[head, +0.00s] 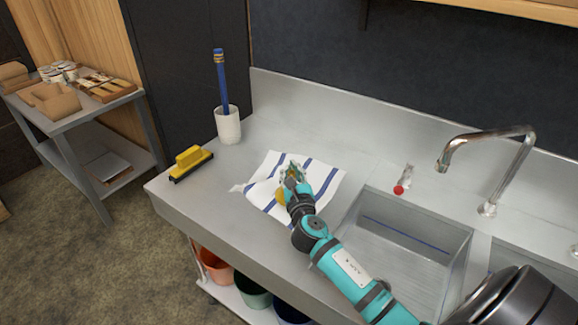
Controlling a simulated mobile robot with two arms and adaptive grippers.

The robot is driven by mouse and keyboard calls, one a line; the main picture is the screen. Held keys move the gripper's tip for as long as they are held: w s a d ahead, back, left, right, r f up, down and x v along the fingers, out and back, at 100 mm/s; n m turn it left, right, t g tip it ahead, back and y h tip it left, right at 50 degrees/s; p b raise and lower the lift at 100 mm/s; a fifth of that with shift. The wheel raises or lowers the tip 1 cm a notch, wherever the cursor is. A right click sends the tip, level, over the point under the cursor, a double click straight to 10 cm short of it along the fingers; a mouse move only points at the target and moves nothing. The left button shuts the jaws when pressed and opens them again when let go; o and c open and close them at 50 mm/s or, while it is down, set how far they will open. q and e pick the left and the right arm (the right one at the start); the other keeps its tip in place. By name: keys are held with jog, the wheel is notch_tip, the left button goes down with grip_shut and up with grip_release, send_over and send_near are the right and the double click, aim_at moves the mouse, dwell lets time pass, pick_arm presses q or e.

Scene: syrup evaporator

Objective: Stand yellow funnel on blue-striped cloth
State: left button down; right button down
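The blue-striped cloth (325,178) lies flat on the steel counter, left of the sink basin. My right gripper (291,171) reaches over the middle of the cloth from the lower right. A small yellow piece, which looks like part of the yellow funnel (280,196), shows beside the gripper's left side, over the cloth. The gripper hides most of it, so I cannot tell whether it stands upright, touches the cloth or is held. The fingers are too small and overlapped to show whether they are open or shut. My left gripper is out of view.
A yellow-topped brush (189,162) lies near the counter's left end. A white cup (228,127) holding a blue stick-like tool stands behind it. The sink basin (400,240), curved tap (487,145) and red-tipped valve (402,182) are to the right. Counter around the cloth's left is clear.

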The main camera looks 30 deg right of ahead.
jog(key=shift+w+d+f+b, duration=0.3)
jog(key=shift+w+d+f, duration=0.35)
jog(key=shift+w, duration=0.35)
jog(key=shift+w+d+f+b, duration=0.3)
jog(key=shift+w+d+f, duration=0.2)
jog(key=shift+w+f, duration=0.4)
jog(key=shift+w+d+f+b, duration=0.3)
jog(key=shift+w+d+f, duration=0.3)
jog(key=shift+w, duration=0.55)
jog(key=shift+f+b, duration=0.55)
jog(key=c, duration=1.4)
grip_release()
jog(key=shift+s, duration=0.1)
jog(key=shift+c, duration=0.2)
